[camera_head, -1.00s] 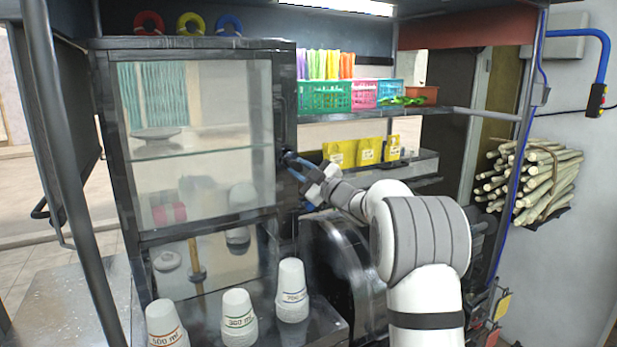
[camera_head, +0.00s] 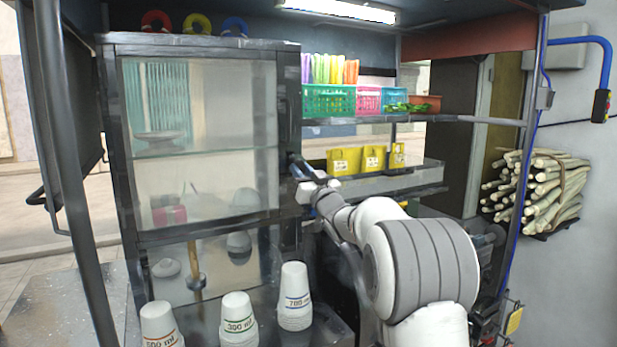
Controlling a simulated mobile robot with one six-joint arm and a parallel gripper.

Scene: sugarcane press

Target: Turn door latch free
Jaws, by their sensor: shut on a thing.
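A glass-fronted cabinet door (camera_head: 290,100) with a dark frame stands at the left centre and looks closed. My gripper (camera_head: 298,163) is at the right edge of the door frame, about halfway up, where the latch sits. Its blue-tipped fingers are shut on the latch, which is small, dark and mostly hidden by the fingers. My white and grey arm reaches in from the lower right.
Stacked paper cups (camera_head: 239,318) stand on the counter below the door. Yellow packets (camera_head: 373,158) and a green basket (camera_head: 329,100) sit on shelves to the right. Sugarcane stalks (camera_head: 547,190) hang on the right wall. A dark post (camera_head: 72,150) is at left.

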